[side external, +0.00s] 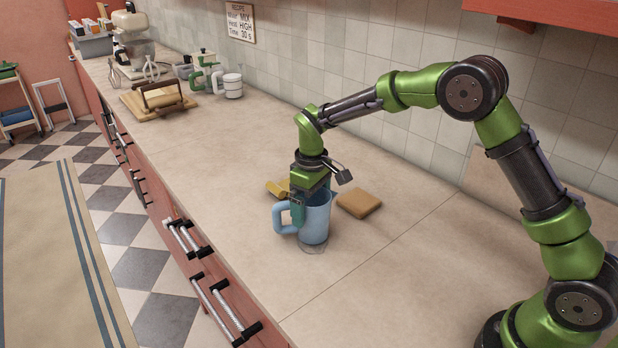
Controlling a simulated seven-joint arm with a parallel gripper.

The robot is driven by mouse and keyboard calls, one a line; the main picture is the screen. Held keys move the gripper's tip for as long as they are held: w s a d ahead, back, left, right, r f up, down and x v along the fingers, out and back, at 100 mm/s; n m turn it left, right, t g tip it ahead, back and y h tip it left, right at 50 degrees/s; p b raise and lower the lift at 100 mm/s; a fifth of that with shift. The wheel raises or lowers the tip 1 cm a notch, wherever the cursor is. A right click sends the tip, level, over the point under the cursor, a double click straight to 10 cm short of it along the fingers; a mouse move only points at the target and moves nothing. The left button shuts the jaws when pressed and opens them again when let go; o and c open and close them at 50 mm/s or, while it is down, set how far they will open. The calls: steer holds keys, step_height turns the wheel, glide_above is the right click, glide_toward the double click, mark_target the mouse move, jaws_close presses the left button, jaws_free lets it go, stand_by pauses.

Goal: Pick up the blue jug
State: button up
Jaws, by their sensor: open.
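The blue jug (315,222) stands upright on the countertop near the middle of the side external view. Its handle (282,217) points left. The jaws are open. The other finger is hidden, so I cannot tell whether it is inside the jug or whether either finger touches it. A clear round base or disc shows under the jug.
A brown block (359,203) lies right of the jug, and a yellow item (279,188) lies behind it, partly hidden.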

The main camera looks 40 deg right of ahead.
steer(key=shift+f, duration=0.45)
steer(key=shift+c, duration=0.2)
steer(key=c, duration=0.9)
steer(key=shift+r, duration=0.1)
steer(key=shift+c, duration=0.4)
